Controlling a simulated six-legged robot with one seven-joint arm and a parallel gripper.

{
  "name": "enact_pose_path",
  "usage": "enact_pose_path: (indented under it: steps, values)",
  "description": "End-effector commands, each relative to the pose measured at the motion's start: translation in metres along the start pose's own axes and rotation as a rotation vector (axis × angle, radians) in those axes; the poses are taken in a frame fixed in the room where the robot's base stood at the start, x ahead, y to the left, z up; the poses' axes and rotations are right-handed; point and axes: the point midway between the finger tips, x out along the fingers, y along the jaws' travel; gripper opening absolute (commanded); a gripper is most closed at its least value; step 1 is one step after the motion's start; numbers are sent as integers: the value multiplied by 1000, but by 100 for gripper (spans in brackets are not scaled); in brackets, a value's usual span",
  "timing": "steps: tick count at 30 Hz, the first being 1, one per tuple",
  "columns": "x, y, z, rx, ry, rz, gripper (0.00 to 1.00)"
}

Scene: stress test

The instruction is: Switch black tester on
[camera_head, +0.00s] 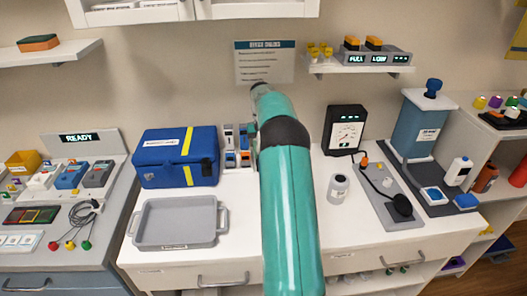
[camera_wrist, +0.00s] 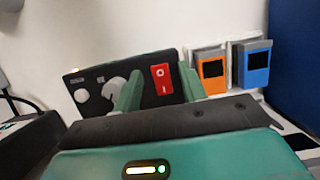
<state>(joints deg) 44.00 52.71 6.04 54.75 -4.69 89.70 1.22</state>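In the wrist view a black panel (camera_wrist: 95,88) stands tilted in front of my gripper (camera_wrist: 159,70). It carries a red rocker switch (camera_wrist: 162,79) marked O and I, a grey knob partly behind the left finger, and small round fittings. My two green fingers are apart with nothing held; the switch shows between them. I cannot tell whether they touch the panel. My gripper is hidden behind my arm there.
Orange (camera_wrist: 211,70) and blue (camera_wrist: 253,66) devices stand right of the panel.

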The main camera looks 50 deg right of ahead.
Motion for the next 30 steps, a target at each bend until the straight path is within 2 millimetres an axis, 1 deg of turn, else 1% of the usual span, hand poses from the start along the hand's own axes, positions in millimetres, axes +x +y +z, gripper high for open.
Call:
enact_pose_path:
  steps: [8,11,14,21,27,30]
  values:
    - [-1,0,0,0,2,0,42]
    - [-7,0,-1,0,3,0,42]
    - [-20,0,-1,0,4,0,42]
    - [-57,0,-1,0,4,1,42]
    - [-73,0,-1,0,2,0,42]
    - [-75,0,0,0,0,0,42]
